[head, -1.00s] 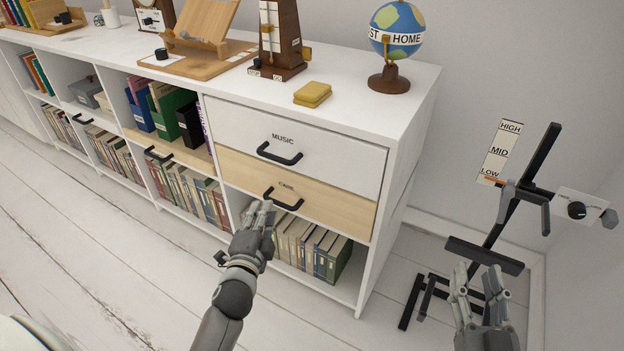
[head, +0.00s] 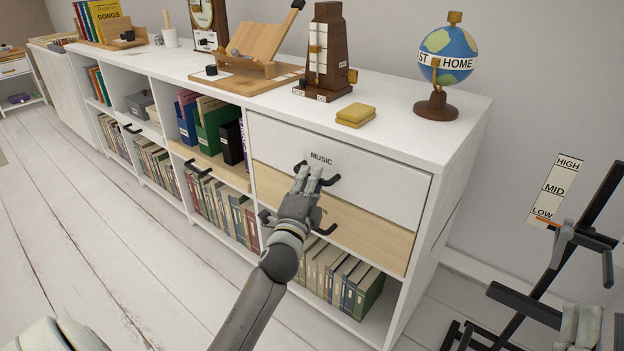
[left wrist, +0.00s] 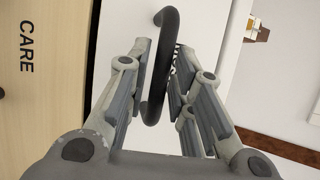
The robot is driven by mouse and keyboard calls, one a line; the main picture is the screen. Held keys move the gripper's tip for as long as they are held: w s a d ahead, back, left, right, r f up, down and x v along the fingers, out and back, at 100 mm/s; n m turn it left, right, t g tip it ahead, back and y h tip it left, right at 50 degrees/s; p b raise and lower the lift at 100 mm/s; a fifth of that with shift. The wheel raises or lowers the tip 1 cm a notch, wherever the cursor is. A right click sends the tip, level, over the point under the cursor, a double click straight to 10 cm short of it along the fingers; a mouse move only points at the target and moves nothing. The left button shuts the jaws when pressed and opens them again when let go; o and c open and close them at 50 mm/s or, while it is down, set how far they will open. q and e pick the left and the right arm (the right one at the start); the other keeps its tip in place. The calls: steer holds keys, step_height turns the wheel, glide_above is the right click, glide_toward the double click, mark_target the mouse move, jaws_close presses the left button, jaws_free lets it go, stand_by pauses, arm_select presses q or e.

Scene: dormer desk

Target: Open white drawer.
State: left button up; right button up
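The white drawer (head: 385,185), labelled MUSIC, is the upper drawer at the right end of the white shelf unit and looks shut. My left gripper (head: 313,174) is in front of it, over its black handle (head: 333,181), and hides the handle's middle. In the left wrist view the handle (left wrist: 163,75) lies between the fingers of my left gripper (left wrist: 168,85). The fingers are open, with a gap visible on the handle's left side; I cannot tell whether any finger touches it. My right gripper (head: 578,325) shows partly at the lower right, away from the drawer.
A wooden drawer (head: 375,232) labelled CARE is directly below. A metronome (head: 328,60), yellow block (head: 356,116) and globe (head: 446,60) stand on the top. A black stand (head: 575,245) is at the right. The floor (head: 110,260) in front is clear.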

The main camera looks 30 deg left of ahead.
arm_select(q)
steer(key=shift+w+a+r, duration=0.15)
steer(key=shift+w+a, duration=0.05)
steer(key=shift+w, duration=0.45)
arm_select(e)
steer(key=shift+s+r+t, duration=0.3)
steer(key=shift+s+r, duration=0.05)
steer(key=shift+r, duration=0.05)
arm_select(q)
jaws_close()
steer(key=shift+s, duration=0.1)
